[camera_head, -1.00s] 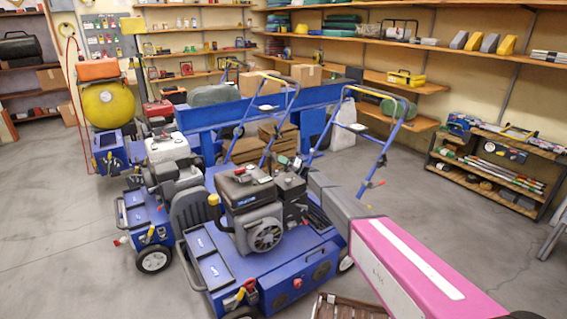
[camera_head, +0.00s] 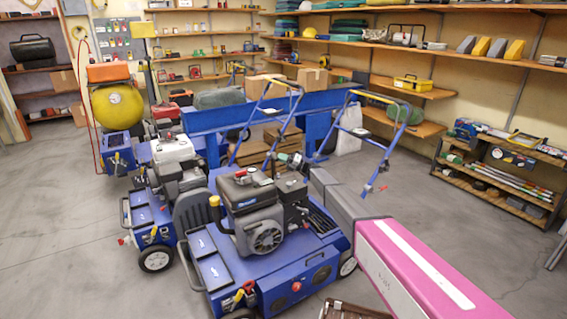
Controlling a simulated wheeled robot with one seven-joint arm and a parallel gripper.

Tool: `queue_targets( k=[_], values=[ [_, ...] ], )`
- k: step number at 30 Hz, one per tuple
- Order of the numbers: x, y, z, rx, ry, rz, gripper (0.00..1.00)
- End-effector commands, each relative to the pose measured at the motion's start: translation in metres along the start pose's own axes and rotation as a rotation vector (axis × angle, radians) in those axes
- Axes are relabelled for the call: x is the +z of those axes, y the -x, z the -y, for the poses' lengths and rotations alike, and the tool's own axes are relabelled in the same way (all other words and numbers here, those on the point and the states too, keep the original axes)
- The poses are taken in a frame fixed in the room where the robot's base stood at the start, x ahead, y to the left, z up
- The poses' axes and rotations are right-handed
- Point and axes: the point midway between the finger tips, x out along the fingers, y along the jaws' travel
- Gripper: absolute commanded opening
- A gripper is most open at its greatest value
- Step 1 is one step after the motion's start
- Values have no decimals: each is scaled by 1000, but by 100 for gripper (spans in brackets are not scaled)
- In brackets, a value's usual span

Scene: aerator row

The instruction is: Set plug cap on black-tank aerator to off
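The black-tank aerator (camera_head: 262,275) stands in the middle front, a blue machine with a black engine and tank (camera_head: 248,190). A yellow-topped part (camera_head: 214,203) stands at the engine's left side. A red knob (camera_head: 296,286) and a yellow-and-red lever (camera_head: 244,292) are on its front. I cannot make out the plug cap or its setting. My pink and grey arm reaches in from the lower right to the engine's right rear. My gripper (camera_head: 294,161) seems to be the small dark shape there, partly hidden by the engine and arm; its fingers cannot be made out.
A white-tank aerator (camera_head: 172,150) stands close on the left, with another machine with a yellow tank (camera_head: 118,106) behind. Blue handlebars (camera_head: 376,145) rise behind my arm. A brown crate (camera_head: 345,311) is at the bottom edge. Floor is open at left and right.

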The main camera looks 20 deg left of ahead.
Motion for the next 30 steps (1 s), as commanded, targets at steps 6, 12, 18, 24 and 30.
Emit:
queue_targets(
  k=[6,12,18,24,30],
  values=[
    [12,-12,-2,1,0,0,0],
    [21,-20,-1,1,-1,0,0],
    [28,-28,1,1,-1,0,0],
    [32,-32,2,1,0,0,0],
    [34,-34,3,1,0,0,0]
  ],
)
